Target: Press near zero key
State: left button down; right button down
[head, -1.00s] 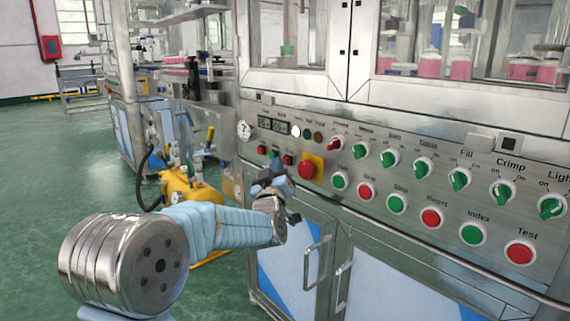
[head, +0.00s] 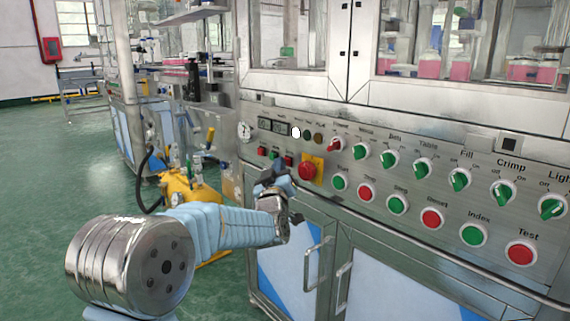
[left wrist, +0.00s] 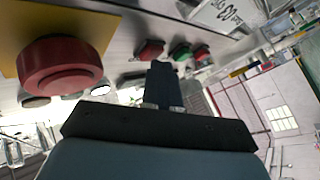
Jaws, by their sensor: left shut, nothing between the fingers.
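A row of small keys sits at the left of the machine panel, below two dark displays (head: 272,126): a red key (head: 262,150), a green key (head: 274,154) and another red key (head: 288,160). Their labels are too small to read, so I cannot tell which is the zero key. My left gripper (head: 279,174) is shut and empty just below this row. In the left wrist view its closed fingertips (left wrist: 161,70) point toward a red key (left wrist: 149,51), with a green key (left wrist: 180,52) and a red key (left wrist: 201,53) beside it. Contact cannot be told. My right gripper is not in view.
A large red stop button (head: 307,170) on a yellow plate sits close to the right of my left gripper; it looms large in the wrist view (left wrist: 60,66). A gauge (head: 245,131) is at the left. Several knobs and buttons fill the panel's right. Door handles (head: 318,262) protrude below.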

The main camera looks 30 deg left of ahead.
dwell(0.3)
pick_arm(q)
jog(key=shift+s+a+b, duration=0.3)
jog(key=shift+s+b, duration=0.15)
jog(key=shift+s, duration=0.3)
jog(key=s, duration=0.1)
jog(key=s+a+b, duration=0.1)
jog(key=s, duration=0.1)
jog(key=s+a, duration=0.1)
jog(key=shift+s+b, duration=0.3)
jog(key=shift+b, duration=0.1)
dwell(0.4)
